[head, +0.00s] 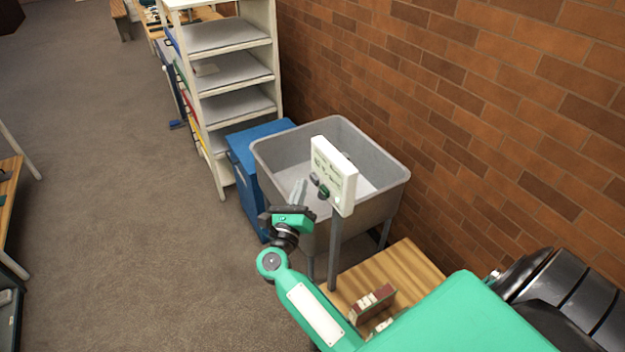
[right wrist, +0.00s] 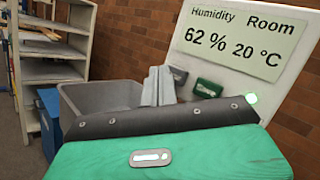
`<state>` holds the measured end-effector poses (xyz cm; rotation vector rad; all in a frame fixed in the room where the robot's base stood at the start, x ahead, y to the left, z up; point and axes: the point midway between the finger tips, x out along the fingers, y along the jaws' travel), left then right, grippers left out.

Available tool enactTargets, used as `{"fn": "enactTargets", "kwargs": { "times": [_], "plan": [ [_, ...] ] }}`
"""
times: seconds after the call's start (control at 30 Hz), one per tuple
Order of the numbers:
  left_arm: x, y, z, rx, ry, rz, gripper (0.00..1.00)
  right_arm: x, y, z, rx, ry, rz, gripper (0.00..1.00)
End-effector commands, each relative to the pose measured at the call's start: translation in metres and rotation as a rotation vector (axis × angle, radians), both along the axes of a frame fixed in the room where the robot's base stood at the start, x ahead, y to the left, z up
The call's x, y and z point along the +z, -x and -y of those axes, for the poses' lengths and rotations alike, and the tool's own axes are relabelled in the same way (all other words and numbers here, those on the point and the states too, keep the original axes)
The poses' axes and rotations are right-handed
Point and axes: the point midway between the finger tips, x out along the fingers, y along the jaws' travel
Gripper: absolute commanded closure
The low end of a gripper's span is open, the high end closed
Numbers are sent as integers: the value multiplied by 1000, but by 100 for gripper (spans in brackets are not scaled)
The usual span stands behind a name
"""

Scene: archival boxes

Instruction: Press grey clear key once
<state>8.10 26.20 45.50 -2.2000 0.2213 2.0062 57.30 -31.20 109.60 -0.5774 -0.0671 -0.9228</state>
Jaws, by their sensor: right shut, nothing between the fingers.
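A white panel (head: 341,171) stands on a grey post before the sink. In the right wrist view its display (right wrist: 240,42) reads Humidity 62 % and Room 20 °C. Below the display are a grey key (right wrist: 179,75) and a dark green key (right wrist: 208,88). The grey key (head: 314,178) is left of and above the green key (head: 323,192) in the head view. My right gripper (head: 301,182) is shut and empty, its fingertips (right wrist: 160,70) just left of the grey key. I cannot tell whether they touch it. My left gripper is not in view.
A grey sink (head: 275,160) stands behind the panel against the brick wall, with a blue cabinet (head: 240,160) and white shelves (head: 232,75) to its left. A wooden surface (head: 400,270) with a red-brown box (head: 372,303) lies below. The floor at left is open.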

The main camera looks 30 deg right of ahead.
Motion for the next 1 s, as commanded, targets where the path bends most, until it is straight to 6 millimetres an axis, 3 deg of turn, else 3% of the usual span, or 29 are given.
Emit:
{"fn": "enactTargets", "kwargs": {
  "times": [1.0],
  "plan": [
    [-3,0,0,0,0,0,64,0,1,12,0,-1,0,100]
  ]
}}
